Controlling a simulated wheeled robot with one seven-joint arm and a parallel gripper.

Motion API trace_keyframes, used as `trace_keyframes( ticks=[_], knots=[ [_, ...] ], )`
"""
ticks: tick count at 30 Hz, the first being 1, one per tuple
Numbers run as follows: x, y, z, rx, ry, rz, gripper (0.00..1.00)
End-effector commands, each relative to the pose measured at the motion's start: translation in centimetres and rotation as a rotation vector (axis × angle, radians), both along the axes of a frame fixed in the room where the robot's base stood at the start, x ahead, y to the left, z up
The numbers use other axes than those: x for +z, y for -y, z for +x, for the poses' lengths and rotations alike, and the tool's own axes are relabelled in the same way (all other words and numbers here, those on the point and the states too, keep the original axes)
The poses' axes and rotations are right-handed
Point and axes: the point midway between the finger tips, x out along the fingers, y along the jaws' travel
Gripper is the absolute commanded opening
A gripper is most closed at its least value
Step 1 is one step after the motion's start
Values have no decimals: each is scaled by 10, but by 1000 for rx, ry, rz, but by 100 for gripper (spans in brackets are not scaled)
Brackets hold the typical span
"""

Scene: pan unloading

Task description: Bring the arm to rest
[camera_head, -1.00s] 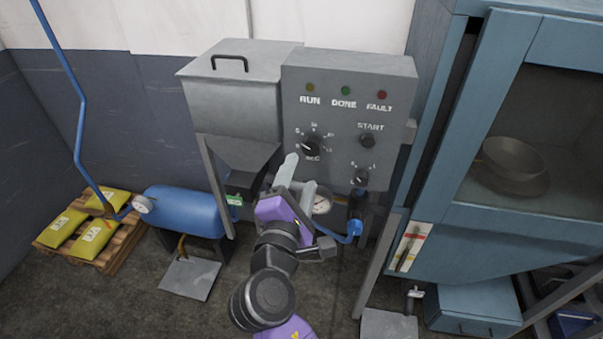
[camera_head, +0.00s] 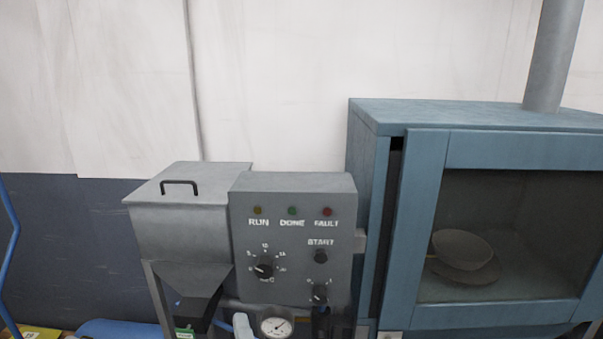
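Of my gripper, only what looks like one pale fingertip (camera_head: 243,327) shows at the bottom edge, just left of a round pressure gauge (camera_head: 275,324). The rest of my gripper and my arm are below the frame. I cannot tell whether the fingers are open or shut, or whether they hold anything.
A grey control box (camera_head: 293,235) with knobs and dark-looking lamps stands beside a lidded hopper (camera_head: 187,225). A blue cabinet (camera_head: 420,240) stands at right; a round pan-like dish (camera_head: 462,250) shows behind its window. The wall above (camera_head: 270,80) is bare.

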Motion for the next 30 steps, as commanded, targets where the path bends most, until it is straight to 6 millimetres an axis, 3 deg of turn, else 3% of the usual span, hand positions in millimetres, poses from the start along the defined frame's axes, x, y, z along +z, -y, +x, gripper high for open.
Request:
trace_keyframes(
  ticks=[1,6,12,21,30],
  knots=[
    [-15,12,-13,15,-35,74,59],
    [-46,55,-60,51,-145,367,59],
    [-69,117,-118,34,-239,671,59],
    [-86,209,-208,-77,-322,1013,59],
    [-99,283,-297,-268,-387,1161,59]
  ],
)
